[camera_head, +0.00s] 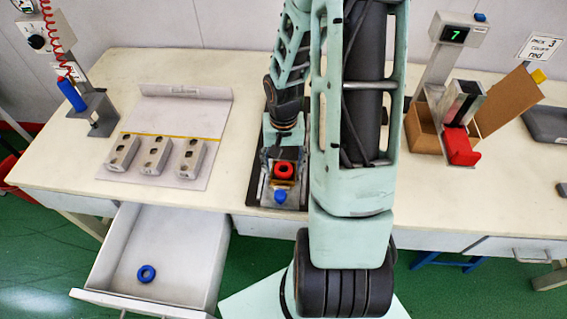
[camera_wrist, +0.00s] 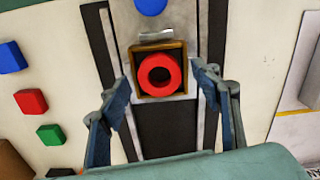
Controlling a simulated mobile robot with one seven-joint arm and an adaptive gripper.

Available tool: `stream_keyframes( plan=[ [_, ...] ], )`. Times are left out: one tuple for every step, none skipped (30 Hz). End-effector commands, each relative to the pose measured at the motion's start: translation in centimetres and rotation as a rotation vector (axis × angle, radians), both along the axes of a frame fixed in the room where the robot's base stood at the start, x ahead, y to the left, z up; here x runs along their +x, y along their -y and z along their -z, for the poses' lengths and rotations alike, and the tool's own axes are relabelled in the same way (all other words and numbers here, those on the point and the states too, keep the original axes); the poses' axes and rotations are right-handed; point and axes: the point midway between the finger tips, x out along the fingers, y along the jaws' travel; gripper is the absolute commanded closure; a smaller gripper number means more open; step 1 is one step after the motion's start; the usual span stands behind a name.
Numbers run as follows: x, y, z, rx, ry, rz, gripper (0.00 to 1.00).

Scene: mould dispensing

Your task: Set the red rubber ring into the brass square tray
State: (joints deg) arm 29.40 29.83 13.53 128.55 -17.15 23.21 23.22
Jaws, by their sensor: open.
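The red rubber ring (camera_head: 284,170) lies inside the outline of the brass square tray (camera_head: 283,184), over a dark fixture on the table. I cannot tell whether the ring lies fully flat on the tray floor. My gripper (camera_wrist: 160,84) is open, with one finger on each side of the tray and a gap between each finger and the ring. In the head view my gripper (camera_head: 284,158) is partly hidden by my arm.
A blue knob (camera_head: 280,196) is at the fixture's front. An open drawer (camera_head: 190,280) holds a blue ring (camera_head: 146,273). Three grey blocks (camera_head: 156,156) stand on a mat to the left. A cardboard box (camera_head: 424,130) and a display post (camera_head: 437,70) stand to the right.

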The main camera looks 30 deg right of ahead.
Motion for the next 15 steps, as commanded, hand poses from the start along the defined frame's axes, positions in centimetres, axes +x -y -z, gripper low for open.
stream_keyframes(
  plan=[
    [0.0,0.0,0.0,0.000,0.000,0.000,0.42],
    [0.0,0.0,0.0,0.000,0.000,0.000,0.42],
    [0.0,0.0,0.0,0.000,0.000,0.000,0.42],
    [0.0,0.0,-0.1,0.000,0.000,0.000,0.42],
    [0.0,0.0,-0.2,0.000,0.001,0.000,0.42],
    [0.0,0.0,-0.4,0.000,0.001,0.000,0.42],
    [0.0,0.0,-0.6,0.000,0.001,0.000,0.42],
    [0.0,0.0,-0.8,-0.001,0.000,0.000,0.42],
    [0.1,0.1,-1.3,-0.001,0.003,0.000,0.42],
    [0.1,0.1,-1.7,-0.002,0.004,0.001,0.42],
    [0.1,0.1,-2.1,-0.002,0.004,0.002,0.42],
    [0.1,0.1,-2.8,-0.002,0.005,0.001,0.42],
    [0.1,0.1,-3.3,-0.003,0.004,0.002,0.42],
    [0.1,0.1,-3.9,-0.003,0.005,0.003,0.42],
    [0.1,0.1,-4.7,-0.003,0.005,0.001,0.42]
  ],
)
